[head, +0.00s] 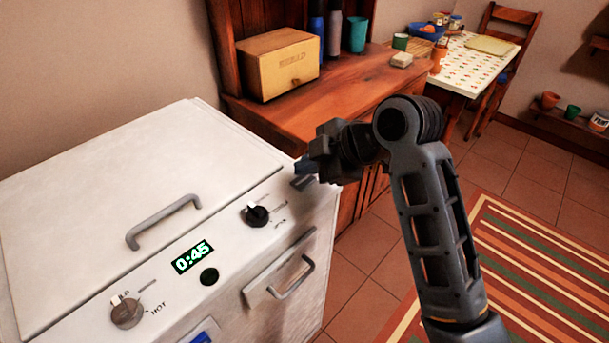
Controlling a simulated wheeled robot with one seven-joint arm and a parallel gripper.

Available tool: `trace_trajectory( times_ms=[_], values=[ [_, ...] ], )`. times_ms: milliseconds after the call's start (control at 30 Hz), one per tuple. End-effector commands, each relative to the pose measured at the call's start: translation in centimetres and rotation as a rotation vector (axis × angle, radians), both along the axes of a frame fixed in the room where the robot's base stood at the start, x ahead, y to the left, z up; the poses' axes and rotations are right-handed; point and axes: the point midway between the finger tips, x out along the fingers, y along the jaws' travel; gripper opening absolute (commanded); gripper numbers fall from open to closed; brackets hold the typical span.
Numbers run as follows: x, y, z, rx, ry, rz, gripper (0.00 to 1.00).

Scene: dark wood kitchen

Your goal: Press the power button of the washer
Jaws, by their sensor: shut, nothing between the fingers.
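The white washer (100,215) fills the left of the head view, with a lid handle on top. Its sloped front panel carries a lit green display (193,256) reading 0:45. A round dark button (209,276) sits just below and right of the display; no power label on it can be read. My gripper (303,176) is shut and empty. In the picture it is over the washer's right back corner, up and to the right of the button and well apart from it. Whether it touches the washer cannot be told.
A dark knob (257,215) is on the panel's right, a brown knob (126,312) on its left. A front handle (290,277) sticks out below. A wooden counter (340,105) with a bread box (278,63) stands behind. Tiled floor and a striped rug (540,270) lie right.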

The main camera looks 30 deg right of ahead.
Motion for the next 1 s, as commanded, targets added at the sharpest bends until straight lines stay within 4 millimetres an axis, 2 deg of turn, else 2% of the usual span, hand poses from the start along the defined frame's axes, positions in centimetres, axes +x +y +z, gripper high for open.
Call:
trace_trajectory(
  times_ms=[267,800,1000],
  values=[
    [0.0,0.0,0.8,0.000,0.000,0.000,0.00],
    [0.0,0.0,5.7,0.000,-0.002,0.001,0.00],
    [0.0,0.0,6.0,-0.001,0.000,0.001,0.00]
  ],
)
